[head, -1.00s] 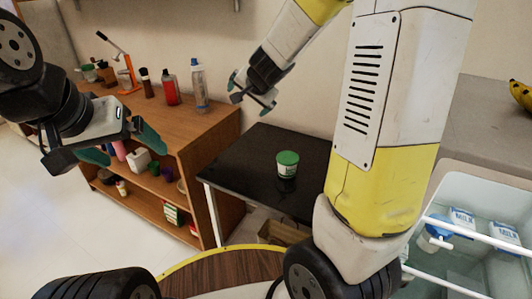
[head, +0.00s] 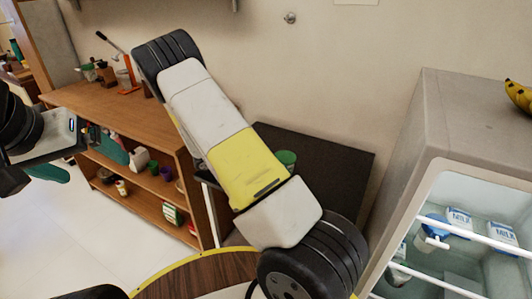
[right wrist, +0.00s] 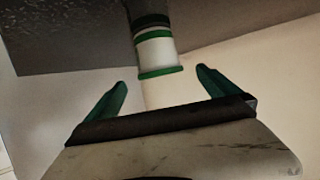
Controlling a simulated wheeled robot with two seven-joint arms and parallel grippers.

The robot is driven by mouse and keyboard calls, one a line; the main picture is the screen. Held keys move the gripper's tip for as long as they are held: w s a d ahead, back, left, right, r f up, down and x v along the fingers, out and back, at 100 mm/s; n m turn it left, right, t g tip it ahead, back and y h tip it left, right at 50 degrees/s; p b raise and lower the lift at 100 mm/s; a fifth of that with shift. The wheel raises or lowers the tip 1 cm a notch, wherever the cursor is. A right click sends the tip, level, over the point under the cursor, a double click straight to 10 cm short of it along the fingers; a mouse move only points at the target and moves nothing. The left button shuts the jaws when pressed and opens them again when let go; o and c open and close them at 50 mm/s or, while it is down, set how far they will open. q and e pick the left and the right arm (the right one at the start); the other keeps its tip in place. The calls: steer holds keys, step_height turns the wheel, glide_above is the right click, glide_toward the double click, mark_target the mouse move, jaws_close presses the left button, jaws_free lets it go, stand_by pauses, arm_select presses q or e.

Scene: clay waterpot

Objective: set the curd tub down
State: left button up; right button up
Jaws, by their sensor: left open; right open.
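The curd tub (head: 287,158) stands on the black table (head: 335,150). Only its green lid clearly shows past my right arm, which crosses in front and hides the rest. My right gripper is hidden in the head view. In the right wrist view my right gripper (right wrist: 162,82) is open. A white cylinder with green bands (right wrist: 155,50) shows beyond and between its fingers, apart from them. I cannot tell whether this is the tub, partly mirrored in the dark surface. My left gripper (head: 78,158) is open and empty at the far left, away from the tub.
A wooden shelf unit (head: 150,115) with bottles and small items stands to the left of the table. An open fridge (head: 440,200) with milk cartons (head: 458,222) stands to the right, with bananas (head: 519,95) on top. The table's right part is clear.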

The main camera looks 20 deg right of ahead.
mark_target(282, 157)
steer(key=x, duration=0.6)
steer(key=shift+d, duration=0.3)
steer(key=shift+c, duration=0.2)
steer(key=c, duration=1.8)
steer(key=shift+c, duration=1.2)
steer(key=shift+r, duration=0.1)
steer(key=shift+r, duration=0.1)
